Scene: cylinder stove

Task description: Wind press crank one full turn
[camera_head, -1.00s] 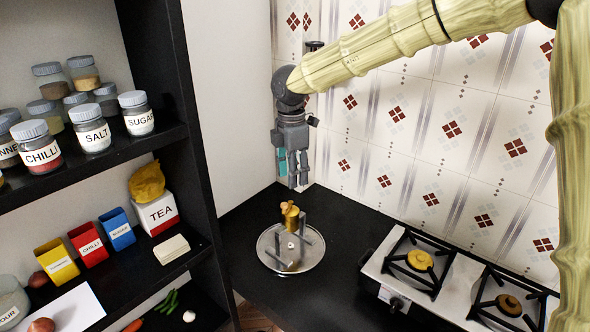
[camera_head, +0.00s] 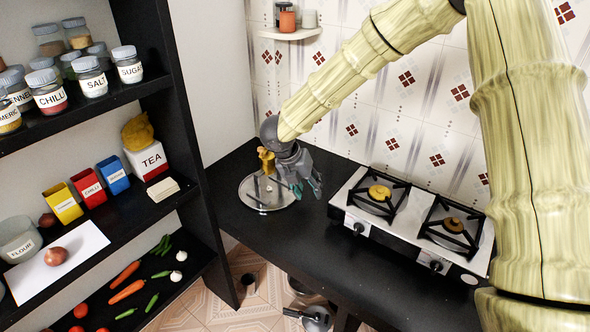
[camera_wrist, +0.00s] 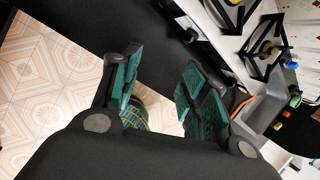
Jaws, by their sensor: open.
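The press shows in the head view as a brass-coloured upper part (camera_head: 266,160) over a round metal tray (camera_head: 252,200) on the black counter. My arm's end and gripper partly cover it, and I cannot make out the crank. My gripper (camera_head: 307,192) is just to the right of the press, low over the counter, with its fingers pointing right and down. In the wrist view the green-padded fingers (camera_wrist: 158,72) are apart with nothing held between them. The press is not in the wrist view.
A stove (camera_head: 352,215) with two burners stands right of my gripper. A black shelf unit (camera_head: 190,130) with jars, tins and vegetables is on the left. A small wall shelf (camera_head: 290,34) holds pots. The counter (camera_head: 300,235) in front is bare.

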